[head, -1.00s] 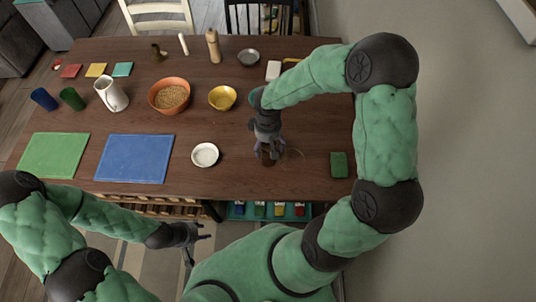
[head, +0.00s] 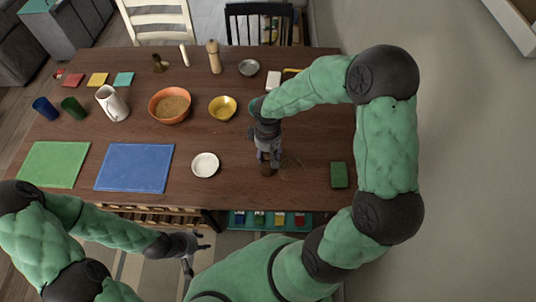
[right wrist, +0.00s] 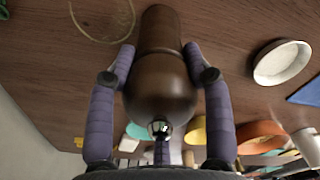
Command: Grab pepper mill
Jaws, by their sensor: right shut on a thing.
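A dark brown wooden mill with a silver knob (right wrist: 160,80) stands between the fingers of my right gripper (right wrist: 160,62) in the right wrist view. Both fingers press against its sides. In the head view my right gripper (head: 268,160) points down over the front right of the table, and only a small brown part of the mill (head: 267,171) shows below it. A taller, light wooden mill (head: 214,58) stands at the back of the table. My left gripper (head: 196,250) is empty and its fingers are apart, off the table's front edge.
A faint clear ring (head: 292,169) lies just right of the dark mill. A white bowl (head: 205,165) is to its left and a green block (head: 339,175) to its right. A yellow bowl (head: 222,107) and an orange bowl (head: 170,106) stand farther back.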

